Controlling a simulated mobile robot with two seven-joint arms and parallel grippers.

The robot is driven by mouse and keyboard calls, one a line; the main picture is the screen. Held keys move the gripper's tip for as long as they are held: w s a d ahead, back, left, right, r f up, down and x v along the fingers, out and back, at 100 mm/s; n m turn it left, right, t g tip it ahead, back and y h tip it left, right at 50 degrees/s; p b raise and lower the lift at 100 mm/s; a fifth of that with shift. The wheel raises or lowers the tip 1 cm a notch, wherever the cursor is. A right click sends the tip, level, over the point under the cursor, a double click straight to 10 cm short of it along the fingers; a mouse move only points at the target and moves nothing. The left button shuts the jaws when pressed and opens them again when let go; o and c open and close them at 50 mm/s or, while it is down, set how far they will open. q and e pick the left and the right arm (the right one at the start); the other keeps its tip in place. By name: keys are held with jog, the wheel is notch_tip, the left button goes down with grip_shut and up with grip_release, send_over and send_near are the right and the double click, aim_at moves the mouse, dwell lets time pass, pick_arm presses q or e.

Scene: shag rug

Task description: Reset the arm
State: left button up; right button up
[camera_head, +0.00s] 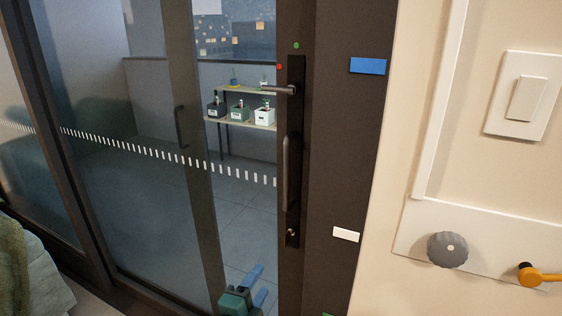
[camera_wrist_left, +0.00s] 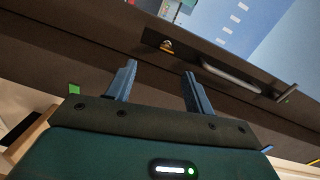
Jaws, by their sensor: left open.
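My left gripper (camera_head: 256,285) shows at the bottom of the head view, in front of the lower part of a glass sliding door. Its two blue fingers are apart with nothing between them. In the left wrist view the same open gripper (camera_wrist_left: 160,82) points at the dark door frame, apart from the door's pull handle (camera_wrist_left: 230,77). That handle (camera_head: 285,172) also shows in the head view, upright on the dark frame, with a lever (camera_head: 280,89) above it. My right gripper is not in view.
A light wall at the right carries a white switch (camera_head: 525,98), a grey knob (camera_head: 447,249) and a yellow lever handle (camera_head: 540,275). Behind the glass stands a shelf (camera_head: 240,122) with potted plants. A green cloth-like thing (camera_head: 30,268) is at the lower left.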

pick_arm(q)
jog(key=s+a+f+n+g+y+p, duration=0.1)
jog(key=s+a+f+n+g+p, duration=0.1)
jog(key=s+n, duration=0.3)
jog(key=s+a+f+n+g+y+p, duration=0.1)
jog(key=s+a+n, duration=0.2)
jog(key=s+n, duration=0.3)
jog(key=s+a+f+n+g+p, duration=0.2)
jog(key=s+n, duration=0.4)
jog(key=s, duration=0.5)
jog(key=shift+a+f+g+y+p, duration=0.3)
jog(key=shift+a+y+p, duration=0.1)
jog(key=shift+a, duration=0.2)
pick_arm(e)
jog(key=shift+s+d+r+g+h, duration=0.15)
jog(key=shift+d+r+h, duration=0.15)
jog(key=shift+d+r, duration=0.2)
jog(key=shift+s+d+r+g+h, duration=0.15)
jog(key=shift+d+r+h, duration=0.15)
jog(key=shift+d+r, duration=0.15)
pick_arm(q)
jog(key=shift+c, duration=0.4)
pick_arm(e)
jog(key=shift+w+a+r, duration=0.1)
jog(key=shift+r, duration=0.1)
